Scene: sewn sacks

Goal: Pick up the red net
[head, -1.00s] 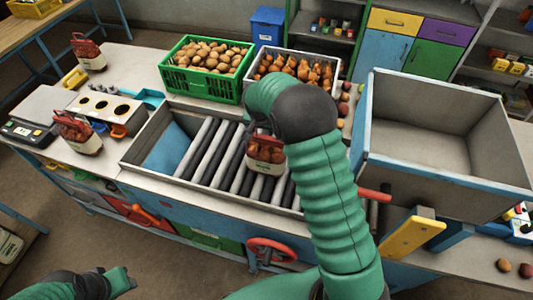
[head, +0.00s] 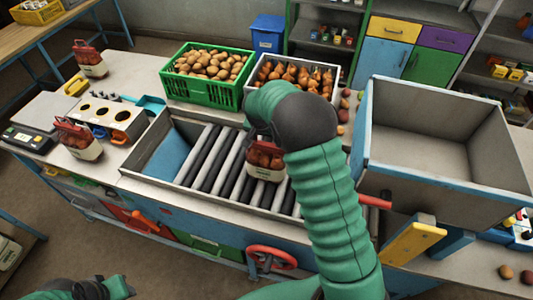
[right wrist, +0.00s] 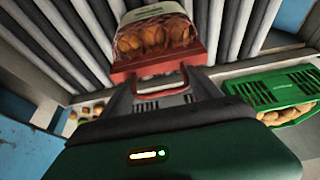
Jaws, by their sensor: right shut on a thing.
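A red net (head: 265,160) with a white label band and brown-orange produce inside is over the roller conveyor in the head view. In the right wrist view, the red net (right wrist: 155,38) is just beyond my right gripper (right wrist: 163,85), which is shut on its red top loop. In the head view my right arm hides most of that gripper. I cannot tell whether the net touches the rollers. Two similar red nets stand on the bench at left, one at the back (head: 90,62) and one nearer (head: 80,140). My left gripper (head: 122,287) is low at the left, clear of the bench.
A green crate of potatoes (head: 205,93) and a white crate of onions (head: 333,76) stand behind the conveyor (head: 190,185). A large grey hopper (head: 440,185) is at right. A holed block (head: 105,115) and a scale (head: 25,138) are at left.

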